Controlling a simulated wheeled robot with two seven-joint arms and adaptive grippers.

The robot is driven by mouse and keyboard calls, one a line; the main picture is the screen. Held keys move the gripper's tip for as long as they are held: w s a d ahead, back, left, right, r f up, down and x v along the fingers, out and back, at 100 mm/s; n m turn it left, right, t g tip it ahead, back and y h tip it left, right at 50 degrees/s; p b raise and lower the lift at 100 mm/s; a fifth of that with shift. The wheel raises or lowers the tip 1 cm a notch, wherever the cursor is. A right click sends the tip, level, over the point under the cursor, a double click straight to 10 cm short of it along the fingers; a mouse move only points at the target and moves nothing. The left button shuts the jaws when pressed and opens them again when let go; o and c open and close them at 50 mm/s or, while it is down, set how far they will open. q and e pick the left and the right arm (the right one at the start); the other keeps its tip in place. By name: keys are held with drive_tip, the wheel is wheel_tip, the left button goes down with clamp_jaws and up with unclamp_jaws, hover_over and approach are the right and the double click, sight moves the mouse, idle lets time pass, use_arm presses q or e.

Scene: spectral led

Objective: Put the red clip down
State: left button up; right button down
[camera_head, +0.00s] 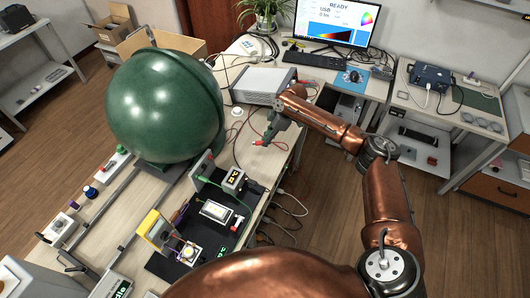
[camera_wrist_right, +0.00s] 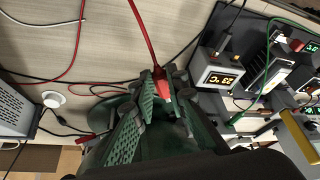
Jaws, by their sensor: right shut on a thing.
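My right gripper (camera_head: 268,134) is over the near right part of the table, in front of the grey box instrument. It is shut on the red clip (camera_head: 262,143), which sticks out past the fingertips. In the right wrist view the red clip (camera_wrist_right: 162,86) sits between the green ridged fingers of my right gripper (camera_wrist_right: 157,96), with its red cable running up to the top edge. Whether the clip touches the table cannot be told. My left gripper is not in view.
The grey box instrument (camera_head: 266,84) stands behind the gripper. A large green sphere (camera_head: 165,105) is to the left. A small display unit (camera_wrist_right: 218,77) is right of the clip in the wrist view. Red and black cables cross the table (camera_wrist_right: 105,45).

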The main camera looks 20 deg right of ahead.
drive_tip(key=shift+w+d+r, duration=0.1)
drive_tip(key=shift+w+r, duration=0.1)
drive_tip(key=shift+r, duration=0.05)
